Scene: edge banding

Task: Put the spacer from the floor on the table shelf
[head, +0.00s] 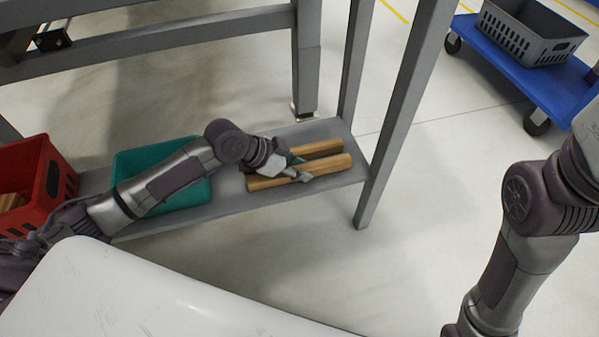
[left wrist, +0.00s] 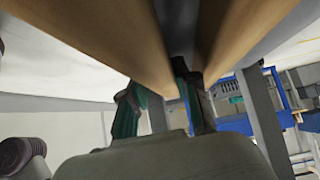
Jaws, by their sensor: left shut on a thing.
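Two wooden spacers lie side by side along the right end of the grey table shelf (head: 225,198). My left gripper (head: 298,169) is shut on the nearer spacer (head: 330,166), around its middle. That spacer is at shelf level; I cannot tell whether it rests fully on the shelf. The farther spacer (head: 322,149) is just behind it, partly hidden by the gripper. In the left wrist view the held spacer (left wrist: 105,35) runs between the fingers, with the other spacer (left wrist: 235,30) beside it. My right arm shows at the right, its gripper out of the frame.
A teal bin (head: 128,164) and a red crate (head: 40,152) stand left of the spacers. A grey table leg (head: 400,110) rises at the shelf's right end. A blue cart (head: 520,75) with a grey crate (head: 530,35) is at upper right. The floor between is clear.

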